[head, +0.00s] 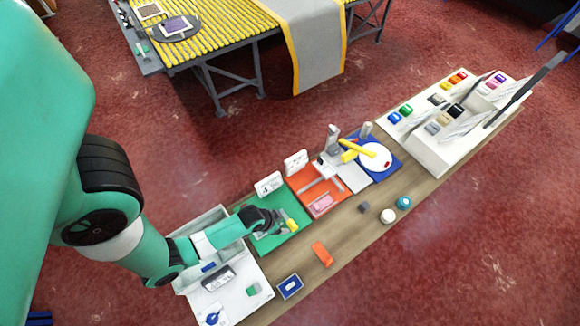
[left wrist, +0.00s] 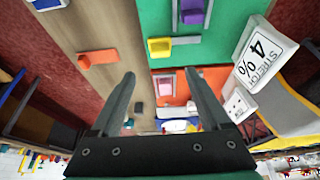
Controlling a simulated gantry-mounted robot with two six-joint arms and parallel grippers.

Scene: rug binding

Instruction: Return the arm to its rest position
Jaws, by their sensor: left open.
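My left arm (head: 135,240) is teal and reaches in from the left over the workbench. Its dark gripper (head: 274,222) is above the green mat (head: 268,243) in the head view. A small yellow piece (head: 292,225) shows close by the fingers; I cannot tell the gap in height. In the left wrist view the two fingers of the left gripper (left wrist: 160,82) are spread apart with nothing between them. The green mat (left wrist: 228,40) there carries a purple piece (left wrist: 194,12) and a yellow piece (left wrist: 160,47). My right gripper is in neither view.
The wooden bench (head: 345,224) holds an orange-red mat (head: 331,198), a blue mat (head: 388,158), an orange block (head: 322,253) and small pots. Upright signs (head: 268,184) stand behind the mats. A white rack (head: 450,140) stands at the far right. A yellow-slatted table (head: 225,40) is beyond.

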